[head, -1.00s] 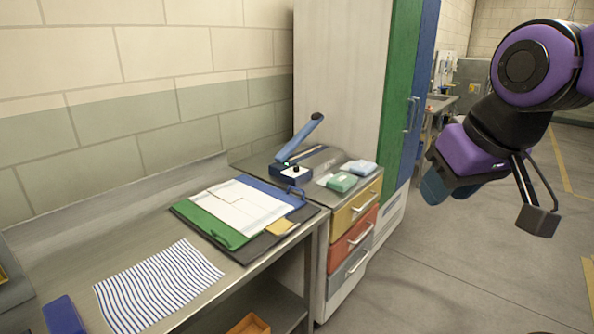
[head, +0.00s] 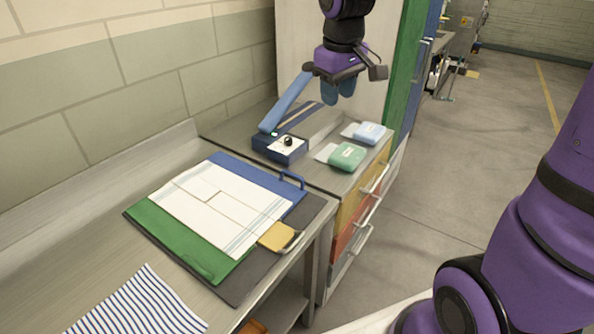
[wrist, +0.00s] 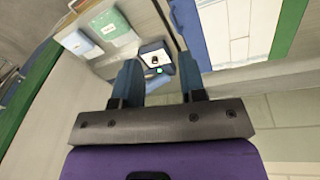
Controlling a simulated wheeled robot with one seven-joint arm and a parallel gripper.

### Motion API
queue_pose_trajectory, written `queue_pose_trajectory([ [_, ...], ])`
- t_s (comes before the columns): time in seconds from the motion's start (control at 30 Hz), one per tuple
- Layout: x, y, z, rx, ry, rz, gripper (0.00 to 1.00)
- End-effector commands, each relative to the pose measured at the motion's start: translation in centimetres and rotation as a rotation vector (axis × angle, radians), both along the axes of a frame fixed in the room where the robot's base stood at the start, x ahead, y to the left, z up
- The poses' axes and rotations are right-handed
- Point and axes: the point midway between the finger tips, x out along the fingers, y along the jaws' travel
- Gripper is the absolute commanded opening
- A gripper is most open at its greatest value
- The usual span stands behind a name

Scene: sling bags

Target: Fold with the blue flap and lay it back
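The folding board (head: 262,291) lies on the steel bench, with a green flap (head: 188,244), a blue flap (head: 246,168) with a blue handle (head: 292,178), and a yellow tab (head: 277,237) at its front right. A white cloth with pale stripes (head: 220,205) lies flat across the board, over parts of the green and blue flaps. The blue flap lies down flat; part of it is under the cloth. My gripper (head: 338,92) is in the air above the drawer cabinet, right of and apart from the board. In the wrist view its two fingers (wrist: 160,85) stand apart with nothing between them.
A dark blue device with a long blue lever (head: 287,103) stands on the cabinet top. Green (head: 347,156) and light blue (head: 369,133) packs lie beside it. A striped cloth (head: 137,306) lies at the bench's front left. A wall runs behind the bench.

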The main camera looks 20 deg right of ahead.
Motion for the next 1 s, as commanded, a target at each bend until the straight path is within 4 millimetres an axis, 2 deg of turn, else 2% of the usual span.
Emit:
queue_pose_trajectory([
  [0.03,1.5,0.0,-1.2,0.005,0.026,0.019,0.38],
  [0.2,5.8,0.4,-5.0,0.032,0.093,0.092,0.38],
  [0.5,12.3,1.1,-13.1,0.120,0.193,0.212,0.38],
  [0.7,14.9,1.5,-17.6,0.185,0.228,0.264,0.38],
  [0.8,15.7,1.7,-18.9,0.205,0.237,0.279,0.38],
  [1.0,16.1,1.8,-20.3,0.219,0.242,0.290,0.38],
])
